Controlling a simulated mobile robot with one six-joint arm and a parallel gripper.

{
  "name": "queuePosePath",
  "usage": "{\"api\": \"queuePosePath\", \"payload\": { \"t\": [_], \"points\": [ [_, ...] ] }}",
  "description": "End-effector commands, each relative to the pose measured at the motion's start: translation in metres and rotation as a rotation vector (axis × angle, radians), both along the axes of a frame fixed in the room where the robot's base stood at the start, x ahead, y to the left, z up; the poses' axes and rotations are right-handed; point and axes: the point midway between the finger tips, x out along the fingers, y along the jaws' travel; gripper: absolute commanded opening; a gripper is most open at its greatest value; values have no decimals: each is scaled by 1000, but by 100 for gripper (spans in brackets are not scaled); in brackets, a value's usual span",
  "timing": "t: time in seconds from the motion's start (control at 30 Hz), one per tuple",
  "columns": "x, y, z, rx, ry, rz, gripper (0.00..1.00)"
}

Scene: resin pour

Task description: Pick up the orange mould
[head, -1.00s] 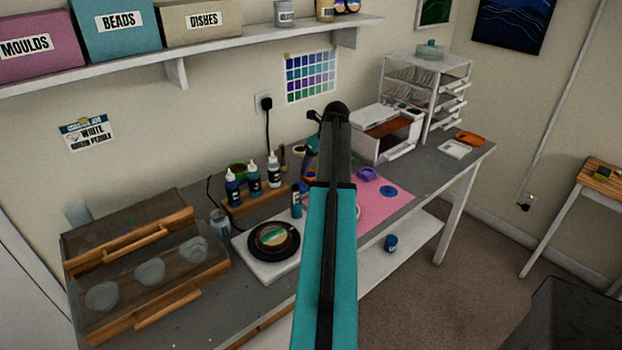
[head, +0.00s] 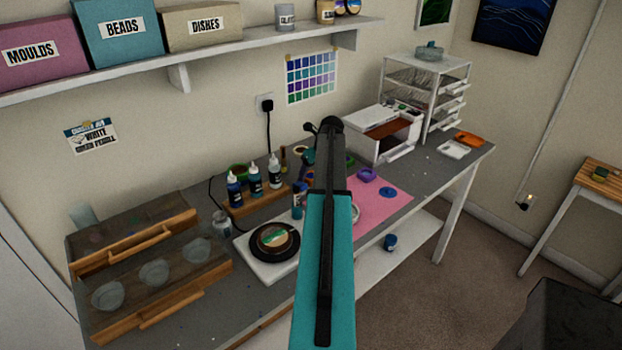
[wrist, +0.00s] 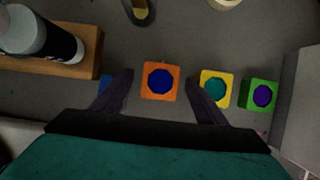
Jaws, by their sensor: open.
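The orange mould (wrist: 147,80) is a small square block with a round dark-blue centre. In the wrist view it lies on the grey bench top between the two dark fingers of my gripper (wrist: 160,77). The fingers are open, one on each side of it, with gaps showing between them and the mould. How high the fingers are above the bench I cannot tell.
A yellow mould (wrist: 215,90) is close beside the right finger, with a green mould (wrist: 262,95) beyond. A blue block (wrist: 105,82) is partly hidden by the left finger. A wooden rack (wrist: 75,62) with a bottle is at left.

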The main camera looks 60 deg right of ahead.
Motion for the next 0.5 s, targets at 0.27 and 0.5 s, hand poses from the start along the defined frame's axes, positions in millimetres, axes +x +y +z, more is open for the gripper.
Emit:
{"api": "queuePosePath", "payload": {
  "t": [0.27,0.5],
  "points": [
    [-4,2,-7,6,13,3,67],
    [-4,1,-7,6,11,2,60]
  ]
}}
